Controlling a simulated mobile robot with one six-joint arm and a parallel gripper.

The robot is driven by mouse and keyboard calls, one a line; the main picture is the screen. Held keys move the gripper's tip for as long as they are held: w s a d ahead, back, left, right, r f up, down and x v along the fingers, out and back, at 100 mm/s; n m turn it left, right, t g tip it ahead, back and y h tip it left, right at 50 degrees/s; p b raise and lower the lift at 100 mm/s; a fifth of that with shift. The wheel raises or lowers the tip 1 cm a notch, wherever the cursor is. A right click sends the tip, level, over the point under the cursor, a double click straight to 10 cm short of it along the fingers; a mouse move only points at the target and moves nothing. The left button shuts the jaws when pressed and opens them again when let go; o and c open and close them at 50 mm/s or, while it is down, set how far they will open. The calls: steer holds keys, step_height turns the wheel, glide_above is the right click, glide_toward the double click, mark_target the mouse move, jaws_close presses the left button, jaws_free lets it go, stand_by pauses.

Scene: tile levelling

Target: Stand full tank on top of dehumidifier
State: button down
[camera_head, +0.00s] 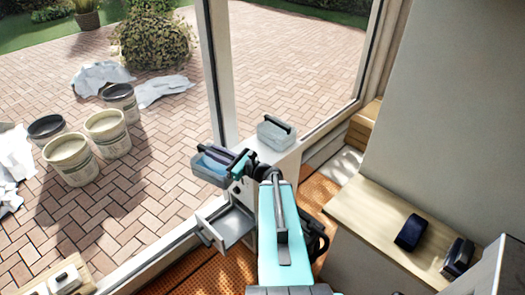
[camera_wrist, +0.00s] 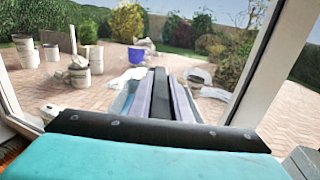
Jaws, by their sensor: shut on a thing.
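My gripper (camera_head: 238,163) is shut on the dark handle of a clear tank (camera_head: 208,171) that holds blue water. This tank is held in the air to the left of the white dehumidifier (camera_head: 290,157), near the window post. In the wrist view, the gripper fingers (camera_wrist: 161,97) are over the handle, and the clear tank wall (camera_wrist: 124,101) shows beside them. A second clear tank (camera_head: 276,133) with a black handle stands on top of the dehumidifier towards the back. A grey tray-like part (camera_head: 231,226) sticks out low on the dehumidifier's left side. My arm hides much of the dehumidifier.
A window post (camera_head: 217,75) and glass stand close behind the held tank. A wooden bench (camera_head: 375,215) with dark items (camera_head: 411,232) is at the right. Buckets (camera_head: 107,132) stand outside on the brick paving. A white item (camera_head: 65,279) lies at lower left.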

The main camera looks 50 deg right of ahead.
steer(key=s+d+f+m+h, duration=0.3)
steer(key=s+d+h, duration=0.2)
steer(key=d, duration=0.5)
steer(key=shift+s+d+f, duration=0.25)
steer(key=shift+s+d, duration=0.05)
steer(key=shift+s, duration=0.65)
steer(key=shift+w+d, duration=0.1)
steer(key=shift+w+d+f+b, duration=0.2)
steer(key=shift+w+d+b, duration=0.2)
steer(key=shift+w+d, duration=0.6)
steer(key=w+d+b, duration=0.1)
steer(key=b, duration=0.8)
steer(key=shift+d+f, duration=0.15)
steer(key=b, duration=1)
steer(key=shift+w+d, duration=0.15)
steer(key=shift+d, duration=0.1)
